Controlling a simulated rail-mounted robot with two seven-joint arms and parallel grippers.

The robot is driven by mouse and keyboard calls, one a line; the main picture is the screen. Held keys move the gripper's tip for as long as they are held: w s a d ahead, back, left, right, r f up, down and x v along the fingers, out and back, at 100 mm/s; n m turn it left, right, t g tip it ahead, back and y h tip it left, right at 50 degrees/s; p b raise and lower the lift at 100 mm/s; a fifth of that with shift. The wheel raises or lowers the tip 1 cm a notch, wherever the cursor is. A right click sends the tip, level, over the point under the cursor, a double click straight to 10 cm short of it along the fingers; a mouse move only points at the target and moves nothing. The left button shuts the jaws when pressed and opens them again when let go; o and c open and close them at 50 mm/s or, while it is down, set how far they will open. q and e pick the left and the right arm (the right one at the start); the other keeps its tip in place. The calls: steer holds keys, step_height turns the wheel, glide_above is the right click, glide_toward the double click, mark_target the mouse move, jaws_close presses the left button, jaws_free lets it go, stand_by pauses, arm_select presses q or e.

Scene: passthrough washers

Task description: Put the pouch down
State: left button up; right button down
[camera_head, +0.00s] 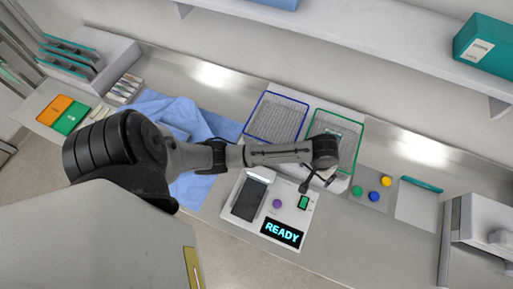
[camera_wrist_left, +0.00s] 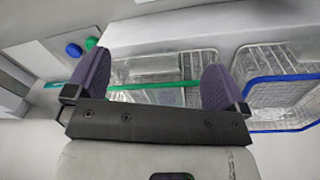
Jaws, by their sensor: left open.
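A green-rimmed wire basket (camera_head: 361,126) stands on the counter, partly covered by my left wrist in the head view. Its green rim also crosses the left wrist view (camera_wrist_left: 150,86). A shiny, pale, clear-looking pouch (camera_wrist_left: 150,67) appears to lie inside it, beyond the rim and seen between my fingers; its outline is hard to separate from the basket. My left gripper (camera_head: 318,186) is at the basket's near side. In the left wrist view its two purple fingers (camera_wrist_left: 157,78) are wide apart with nothing held between them. My right gripper is not in view.
A blue-rimmed wire basket (camera_head: 262,137) stands to the left. A sealer-like machine (camera_head: 245,225) with a READY display (camera_head: 282,232) is in front. Coloured round buttons (camera_head: 373,195) are at the right. Blue cloth (camera_head: 200,190) covers the counter at the left.

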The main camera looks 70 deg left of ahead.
arm_select(q)
steer(key=s+d+r+m+t, duration=0.1)
steer(key=s+m, duration=0.2)
steer(key=s, duration=0.8)
steer(key=s+d+r+m+t, duration=0.1)
steer(key=s+m, duration=0.3)
steer(key=s, duration=0.7)
steer(key=shift+s+d+r+t, duration=0.3)
steer(key=shift+d+r, duration=0.2)
steer(key=shift+r, duration=0.15)
step_height(320, 180, up, 5)
steer(key=p, duration=0.5)
steer(key=shift+r, duration=0.1)
